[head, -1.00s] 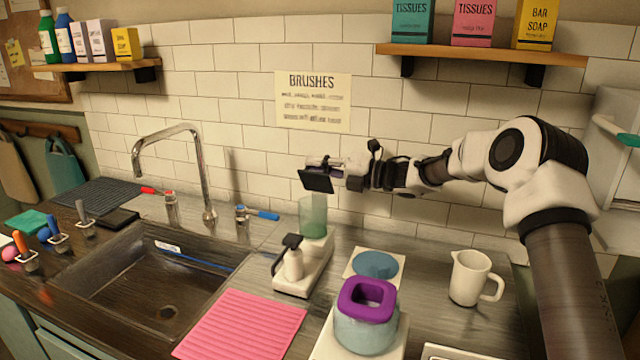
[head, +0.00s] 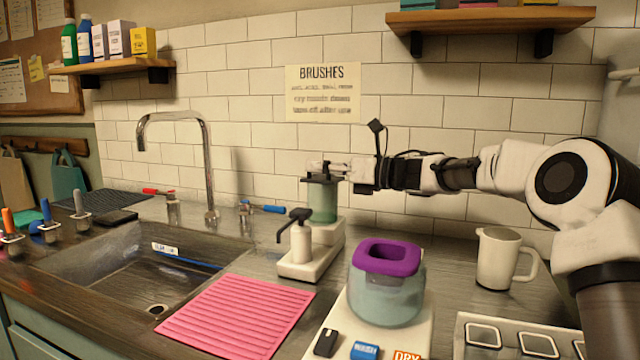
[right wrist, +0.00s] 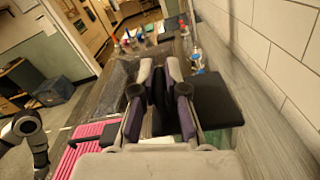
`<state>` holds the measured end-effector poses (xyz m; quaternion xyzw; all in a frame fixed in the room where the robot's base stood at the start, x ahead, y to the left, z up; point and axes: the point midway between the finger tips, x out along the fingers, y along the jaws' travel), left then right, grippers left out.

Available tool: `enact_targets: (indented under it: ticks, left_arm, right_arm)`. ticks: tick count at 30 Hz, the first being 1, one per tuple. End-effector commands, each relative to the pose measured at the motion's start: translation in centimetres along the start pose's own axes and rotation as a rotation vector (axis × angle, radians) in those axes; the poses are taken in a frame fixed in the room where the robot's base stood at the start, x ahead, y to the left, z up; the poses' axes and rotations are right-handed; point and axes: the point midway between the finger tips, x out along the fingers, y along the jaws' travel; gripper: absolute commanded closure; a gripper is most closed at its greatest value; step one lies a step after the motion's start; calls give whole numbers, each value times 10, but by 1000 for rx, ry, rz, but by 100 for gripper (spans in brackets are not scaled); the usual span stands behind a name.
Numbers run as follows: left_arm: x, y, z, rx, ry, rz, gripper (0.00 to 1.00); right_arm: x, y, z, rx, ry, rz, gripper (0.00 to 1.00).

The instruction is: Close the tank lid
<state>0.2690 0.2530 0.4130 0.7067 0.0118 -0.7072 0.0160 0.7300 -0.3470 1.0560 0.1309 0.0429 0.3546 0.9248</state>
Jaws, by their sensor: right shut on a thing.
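The tank (head: 323,204) is a translucent green vessel on the white base behind the soap pump. Its dark lid (head: 318,181) lies about level across the tank's top. I cannot tell whether a small gap is left at the rim. My right gripper (head: 326,167) is shut on the lid's upper part, reaching in from the right. In the right wrist view the lid (right wrist: 215,102) shows as a dark plate beside and under the fingers (right wrist: 165,100), with some green below it. My left gripper is in neither current view.
A white soap pump (head: 301,245) with a black nozzle stands just in front of the tank. A purple-rimmed bowl (head: 387,257) and a white mug (head: 503,258) are to the right. The pink mat (head: 238,318), sink (head: 130,265) and faucet (head: 207,165) are left. The tiled wall is close behind.

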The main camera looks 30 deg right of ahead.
Motion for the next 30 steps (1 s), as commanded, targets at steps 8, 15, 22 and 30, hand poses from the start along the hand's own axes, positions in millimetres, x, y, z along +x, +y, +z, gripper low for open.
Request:
enact_targets:
  ticks: [8,15,22,30]
  left_arm:
    - [20,0,0,0,0,0,60]
    - [20,0,0,0,0,0,60]
    - [20,0,0,0,0,0,60]
    - [20,0,0,0,0,0,60]
  right_arm:
    - [1,-2,-9,-81,6,5,100]
    - [1,-3,-8,-94,6,6,100]
    - [1,-3,-8,-92,6,6,100]
    - [0,-3,-7,-93,4,3,65]
